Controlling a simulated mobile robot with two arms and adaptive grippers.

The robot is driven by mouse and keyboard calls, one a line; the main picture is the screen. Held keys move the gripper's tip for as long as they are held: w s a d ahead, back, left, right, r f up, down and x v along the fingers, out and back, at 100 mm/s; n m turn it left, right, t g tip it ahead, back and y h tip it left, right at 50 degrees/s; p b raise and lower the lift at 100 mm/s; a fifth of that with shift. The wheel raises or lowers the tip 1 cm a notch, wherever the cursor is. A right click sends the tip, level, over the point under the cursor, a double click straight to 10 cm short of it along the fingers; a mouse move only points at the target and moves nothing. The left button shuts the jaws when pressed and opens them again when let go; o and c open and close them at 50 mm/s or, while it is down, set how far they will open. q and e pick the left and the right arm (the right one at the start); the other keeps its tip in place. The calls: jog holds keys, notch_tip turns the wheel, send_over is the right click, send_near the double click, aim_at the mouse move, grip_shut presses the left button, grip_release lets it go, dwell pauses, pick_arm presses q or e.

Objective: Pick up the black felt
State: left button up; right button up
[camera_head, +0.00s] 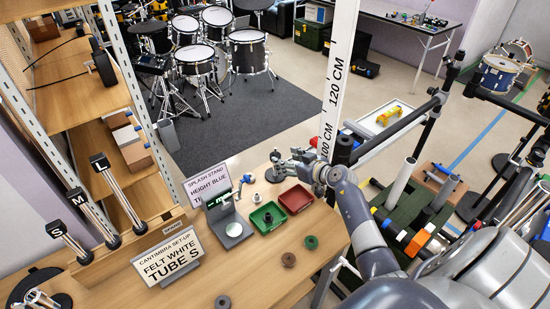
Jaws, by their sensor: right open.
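A dark grey-black ring (223,302), which looks like the black felt, lies flat on the wooden table at the bottom edge of the view. A brown ring (289,260) and a green ring (311,242) lie to its upper right, apart from it. My right gripper (278,168) is open, above the far side of the table behind the red tray, well away from the dark ring. I see nothing between its fingers, though they are small in the view. My left gripper is not in view.
A green tray (267,226) and a red tray (296,208) stand mid-table. A grey stand (230,228) is left of them. A sign reading "FELT WHITE TUBE S" (170,258) and tubes marked S, M and L stand further left. Bare wood surrounds the rings.

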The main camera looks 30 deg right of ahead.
aim_at(276, 156)
jog(key=shift+b+x, duration=0.7)
jog(key=shift+x, duration=2)
jog(key=shift+s, duration=0.1)
jog(key=shift+c, duration=0.4)
jog(key=c, duration=0.7)
jog(key=shift+o, duration=0.2)
